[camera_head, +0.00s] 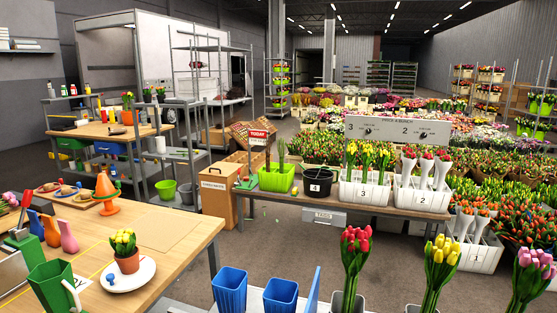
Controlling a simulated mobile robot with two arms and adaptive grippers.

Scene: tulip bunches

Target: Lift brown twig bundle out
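A lime green bin (276,181) stands at the left end of the long grey bench (340,203). Upright green stems (280,150) rise from it, and a thin brownish upright shape (267,160) shows beside them. It is too small to tell whether this is the brown twig bundle, and I see no other clear twig bundle. A black bucket (317,183) labelled 4 stands to the right of the bin; its inside is mostly hidden. Neither of my grippers is in view.
White crates (363,194) with tulips fill the bench's right side. A wooden table (160,250) with a potted yellow plant (125,256) is at front left. Blue cups (230,290) and tulip bunches (356,255) stand in front. Grey floor (265,245) lies between.

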